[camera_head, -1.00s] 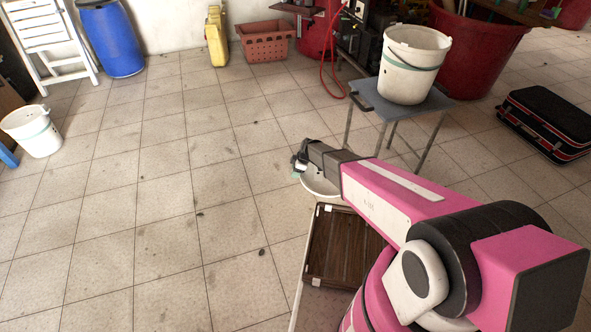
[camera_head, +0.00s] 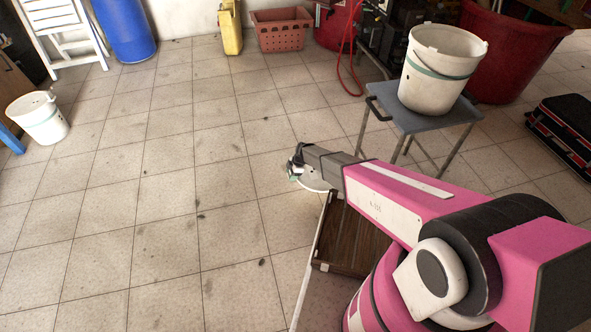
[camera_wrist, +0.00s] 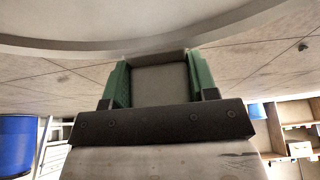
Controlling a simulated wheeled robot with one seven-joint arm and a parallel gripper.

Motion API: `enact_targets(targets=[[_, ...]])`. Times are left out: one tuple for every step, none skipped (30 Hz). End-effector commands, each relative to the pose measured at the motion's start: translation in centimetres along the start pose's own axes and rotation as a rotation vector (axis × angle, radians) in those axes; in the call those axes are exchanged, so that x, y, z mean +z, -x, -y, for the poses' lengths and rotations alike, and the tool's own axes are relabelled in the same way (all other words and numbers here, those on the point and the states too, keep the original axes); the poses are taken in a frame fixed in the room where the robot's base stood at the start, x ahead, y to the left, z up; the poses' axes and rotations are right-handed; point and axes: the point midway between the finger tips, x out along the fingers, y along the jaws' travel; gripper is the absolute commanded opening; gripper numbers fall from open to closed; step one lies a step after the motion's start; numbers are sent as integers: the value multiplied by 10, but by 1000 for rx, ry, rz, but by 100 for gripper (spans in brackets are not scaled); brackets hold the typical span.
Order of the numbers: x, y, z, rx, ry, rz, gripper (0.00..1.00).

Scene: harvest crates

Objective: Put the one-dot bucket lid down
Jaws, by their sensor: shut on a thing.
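My gripper (camera_head: 296,168) is at the end of my outstretched arm, in the middle of the head view. It is shut on the white bucket lid (camera_head: 316,183), which is partly hidden behind the gripper and arm. In the wrist view, the green fingers of my gripper (camera_wrist: 160,65) stand on either side of a grey block, and the broad pale lid (camera_wrist: 160,28) spans the top. The lid's dot marking is not visible. One white bucket (camera_head: 432,88) stands on a grey stool (camera_head: 412,119). Another white bucket (camera_head: 38,122) stands on the floor at far left.
A brown slatted tray (camera_head: 345,240) lies below the lid, beside my arm. A yellow canister (camera_head: 230,28), a pink crate (camera_head: 282,33) and a blue barrel (camera_head: 124,28) stand at the back. A dark suitcase (camera_head: 563,128) lies at right. The tiled floor at centre left is clear.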

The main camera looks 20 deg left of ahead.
Motion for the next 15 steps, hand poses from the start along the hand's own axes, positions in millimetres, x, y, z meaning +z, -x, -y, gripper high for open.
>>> enact_targets(targets=[[0,-5,-6,0,0,0,4],[0,-7,-10,0,0,0,4],[-1,-12,-16,0,0,0,4],[-2,-15,-20,0,0,0,4],[-2,-19,-26,0,0,0,4],[-3,-25,-33,0,0,0,4],[-4,-29,-38,0,0,0,4],[-5,-33,-44,0,1,0,4],[-6,-39,-52,0,1,0,4],[-7,-43,-57,0,1,0,4],[-7,-47,-62,0,1,0,4],[-8,-53,-70,0,0,0,4],[-9,-57,-75,0,0,0,4],[-10,-61,-81,0,0,0,4],[-10,-66,-87,0,-1,0,4]])
